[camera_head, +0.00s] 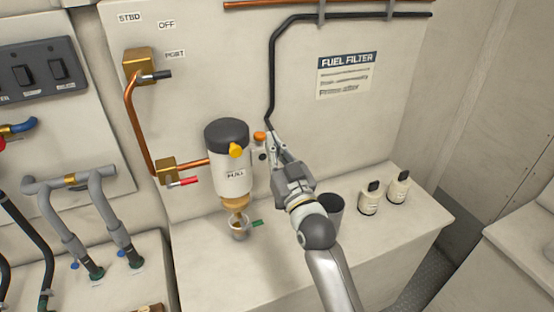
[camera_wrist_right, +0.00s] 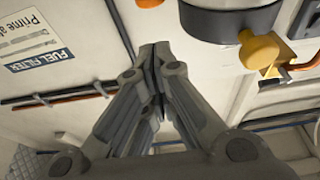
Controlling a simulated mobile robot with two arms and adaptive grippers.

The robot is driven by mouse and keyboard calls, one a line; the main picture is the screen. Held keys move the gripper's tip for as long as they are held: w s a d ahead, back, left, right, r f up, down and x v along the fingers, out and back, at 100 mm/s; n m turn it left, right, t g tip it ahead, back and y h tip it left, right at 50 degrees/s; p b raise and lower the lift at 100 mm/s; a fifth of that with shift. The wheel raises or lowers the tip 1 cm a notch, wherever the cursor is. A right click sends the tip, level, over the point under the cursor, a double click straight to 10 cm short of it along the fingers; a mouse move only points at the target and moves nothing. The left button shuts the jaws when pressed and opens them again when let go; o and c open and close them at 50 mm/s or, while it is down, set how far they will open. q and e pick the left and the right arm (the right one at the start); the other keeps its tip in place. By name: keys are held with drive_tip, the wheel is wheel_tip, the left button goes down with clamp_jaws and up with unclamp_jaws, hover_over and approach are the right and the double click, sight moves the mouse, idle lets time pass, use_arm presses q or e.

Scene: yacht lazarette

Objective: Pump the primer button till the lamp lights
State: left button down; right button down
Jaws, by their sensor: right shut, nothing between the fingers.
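The fuel filter (camera_head: 231,178) is a white cylinder with a dark cap and a yellow knob (camera_head: 236,150) on its front. Beside its top right, an orange button-like cap (camera_head: 260,136) sits on a small mount; I cannot tell for certain whether this is the primer button or the lamp. My right gripper (camera_head: 270,145) is shut and empty, its tips just right of the orange cap. In the wrist view the shut fingertips (camera_wrist_right: 156,52) point toward the wall, with the yellow knob (camera_wrist_right: 260,50) to their right. The orange cap (camera_wrist_right: 150,3) shows only at the top edge. My left gripper is out of view.
A dark cup (camera_head: 331,207) is partly behind my right arm. Two white bottles (camera_head: 369,198) (camera_head: 398,188) stand farther right. Copper pipe and a red-handled valve (camera_head: 180,182) lie left.

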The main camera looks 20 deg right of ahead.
drive_tip(key=shift+b+v, duration=0.3)
drive_tip(key=shift+v, duration=0.9)
drive_tip(key=shift+r, duration=0.1)
